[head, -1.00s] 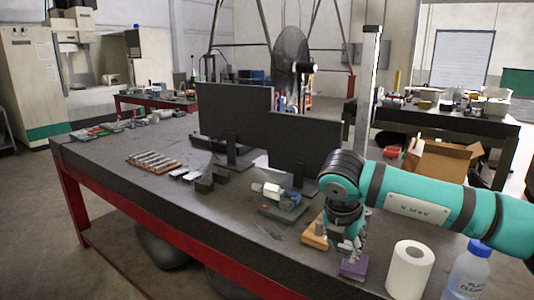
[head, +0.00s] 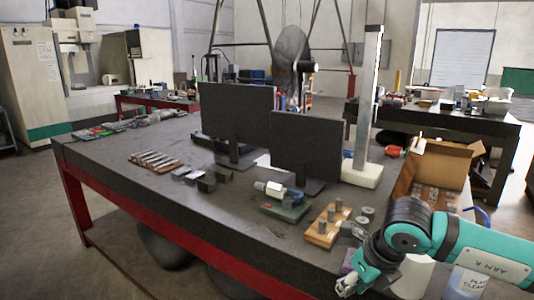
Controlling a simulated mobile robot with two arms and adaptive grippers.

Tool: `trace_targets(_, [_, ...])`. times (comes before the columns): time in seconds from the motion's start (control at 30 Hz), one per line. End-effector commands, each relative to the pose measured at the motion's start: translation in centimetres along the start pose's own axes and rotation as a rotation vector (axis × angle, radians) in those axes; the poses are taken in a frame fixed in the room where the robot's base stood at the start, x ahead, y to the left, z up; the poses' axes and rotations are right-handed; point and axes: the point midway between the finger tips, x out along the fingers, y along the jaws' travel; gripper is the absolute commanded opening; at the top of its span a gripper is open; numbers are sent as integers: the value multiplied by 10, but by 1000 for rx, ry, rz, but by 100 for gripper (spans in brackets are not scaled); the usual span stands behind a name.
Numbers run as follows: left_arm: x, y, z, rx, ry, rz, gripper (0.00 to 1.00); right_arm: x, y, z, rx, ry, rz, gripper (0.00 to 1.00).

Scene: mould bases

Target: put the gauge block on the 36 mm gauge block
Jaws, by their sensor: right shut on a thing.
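My right gripper (head: 350,284) is at the bottom of the head view, beyond the table's front edge in the picture. It points down and is shut on a small greyish piece, which I take to be the gauge block; the fingers hide most of it. Several small metal and dark blocks (head: 206,185) stand in a group left of the middle of the table. I cannot tell which block is the 36 mm gauge block. My left gripper is not in view.
A wooden holder with upright metal pins (head: 321,237) stands near my right gripper, with metal discs (head: 367,211) beside it. A purple block (head: 347,262) is partly hidden by my arm. A green-based device (head: 286,212), two monitors (head: 305,143) and a paper roll (head: 412,275) are around.

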Motion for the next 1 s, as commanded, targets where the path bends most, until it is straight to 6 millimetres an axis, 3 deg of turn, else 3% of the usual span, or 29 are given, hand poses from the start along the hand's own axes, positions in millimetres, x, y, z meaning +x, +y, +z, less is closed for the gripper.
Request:
trace_targets(0.57, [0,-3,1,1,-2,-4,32,14,21,-63,-989,1,414,0])
trace_targets(1.0, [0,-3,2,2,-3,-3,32,15,44,-125,-1950,4,813,0])
